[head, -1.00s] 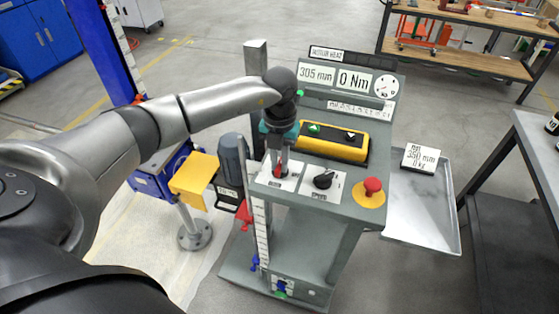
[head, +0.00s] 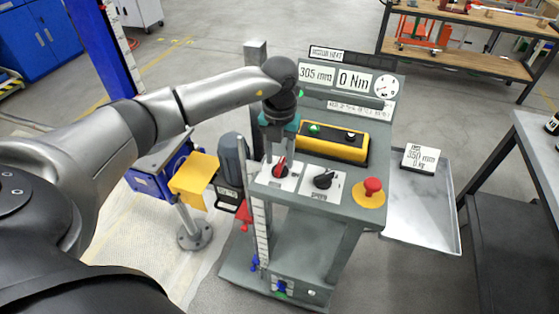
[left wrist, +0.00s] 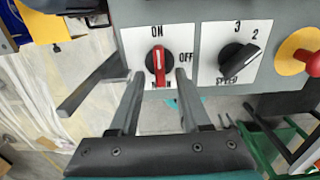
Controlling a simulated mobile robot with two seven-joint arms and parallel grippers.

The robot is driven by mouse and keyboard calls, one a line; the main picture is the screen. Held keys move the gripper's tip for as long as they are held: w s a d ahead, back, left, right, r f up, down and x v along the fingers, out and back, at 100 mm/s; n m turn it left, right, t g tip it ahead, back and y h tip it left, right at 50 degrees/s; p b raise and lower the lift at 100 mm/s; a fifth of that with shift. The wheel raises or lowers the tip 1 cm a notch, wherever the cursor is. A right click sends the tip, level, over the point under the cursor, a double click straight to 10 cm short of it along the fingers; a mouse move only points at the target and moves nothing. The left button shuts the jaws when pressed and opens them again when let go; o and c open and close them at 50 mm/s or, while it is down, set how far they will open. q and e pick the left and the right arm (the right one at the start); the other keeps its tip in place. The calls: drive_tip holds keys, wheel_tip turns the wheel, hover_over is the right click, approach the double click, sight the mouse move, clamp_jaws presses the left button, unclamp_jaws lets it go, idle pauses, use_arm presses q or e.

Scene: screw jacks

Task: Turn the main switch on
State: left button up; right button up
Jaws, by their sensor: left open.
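The main switch is a red knob on a white plate on the grey control panel; it shows in the head view (head: 280,170) and in the left wrist view (left wrist: 158,62). In the left wrist view its handle stands in line with the ON mark, and OFF is to its right. My left gripper (head: 275,157) is open above the switch. In the left wrist view its two fingers (left wrist: 160,74) lie on either side of the knob, with gaps between. My right gripper is not in view.
A black speed knob (head: 324,179) and a red mushroom button (head: 372,187) sit right of the switch. A yellow button box (head: 335,147) is behind it. Displays (head: 354,80) read 305 mm and 0 Nm. A grey tray (head: 425,215) is at right.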

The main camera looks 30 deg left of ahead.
sight(280, 165)
use_arm(q)
wheel_tip(280, 165, up, 13)
drive_tip(key=shift+r, duration=0.15)
idle(0.5)
